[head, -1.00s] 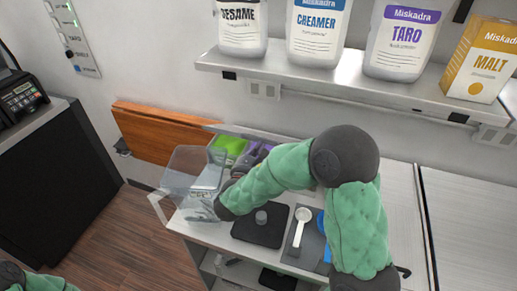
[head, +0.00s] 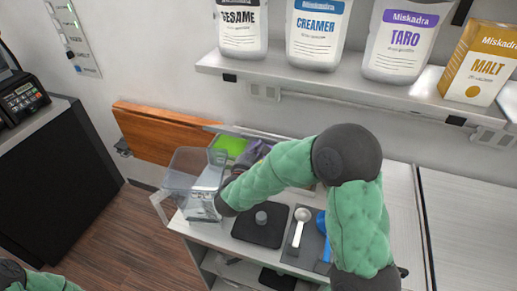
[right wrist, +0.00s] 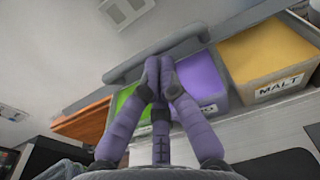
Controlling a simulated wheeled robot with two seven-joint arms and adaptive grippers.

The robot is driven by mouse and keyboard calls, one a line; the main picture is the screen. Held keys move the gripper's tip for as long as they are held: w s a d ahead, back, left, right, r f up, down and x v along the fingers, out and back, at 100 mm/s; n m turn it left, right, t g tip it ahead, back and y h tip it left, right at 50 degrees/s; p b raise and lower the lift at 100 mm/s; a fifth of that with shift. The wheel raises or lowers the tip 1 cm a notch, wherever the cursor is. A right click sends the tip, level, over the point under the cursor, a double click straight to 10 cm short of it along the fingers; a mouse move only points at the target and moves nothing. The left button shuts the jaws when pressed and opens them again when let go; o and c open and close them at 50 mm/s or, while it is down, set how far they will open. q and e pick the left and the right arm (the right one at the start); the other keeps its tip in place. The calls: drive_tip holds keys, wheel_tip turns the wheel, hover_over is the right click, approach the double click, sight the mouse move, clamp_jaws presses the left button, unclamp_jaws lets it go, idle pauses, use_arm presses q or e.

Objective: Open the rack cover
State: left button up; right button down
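The rack holds a green bin (head: 230,146) and, in the right wrist view, a purple bin (right wrist: 203,82) and a yellow bin (right wrist: 265,52) with a MALT label. The rack cover (right wrist: 125,70) shows in the right wrist view as a grey bar with a pale, see-through sheet along the bins' far side. My right gripper (right wrist: 160,66) has its purple fingertips drawn together, in front of the purple bin and close to the bar; I cannot tell whether they touch it. In the head view this gripper (head: 248,157) is partly hidden by my arm. My left gripper is out of view.
A clear jug (head: 190,174) stands at the counter's left corner, close to my right forearm. A shelf (head: 330,72) with powder containers hangs above.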

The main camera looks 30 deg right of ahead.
drive_tip(key=shift+w+d+r+g+p, duration=0.15)
drive_tip(key=shift+r+p, duration=0.25)
drive_tip(key=shift+p, duration=0.1)
drive_tip(key=shift+w+d+r+g+p, duration=0.1)
drive_tip(key=shift+d+r+g+p, duration=0.05)
drive_tip(key=shift+r+p, duration=0.3)
drive_tip(key=w+d+r+g+y+p, duration=0.1)
drive_tip(key=r+p, duration=0.1)
drive_tip(key=p, duration=0.1)
drive_tip(key=w+d+r+y+p, duration=0.1)
drive_tip(key=p, duration=0.3)
drive_tip(key=w+d+r+g+y+p, duration=0.1)
drive_tip(key=d+r+p, duration=0.1)
drive_tip(key=p, duration=0.2)
drive_tip(key=shift+w+r+g, duration=0.2)
drive_tip(key=shift+r+g, duration=0.1)
drive_tip(key=shift+r, duration=0.05)
drive_tip(key=shift+w+d+r+g+y+p, duration=0.25)
drive_tip(key=shift+w+d+y+p, duration=0.35)
drive_tip(key=shift+p, duration=0.6)
drive_tip(key=shift+s+f, duration=0.1)
drive_tip(key=shift+f, duration=0.05)
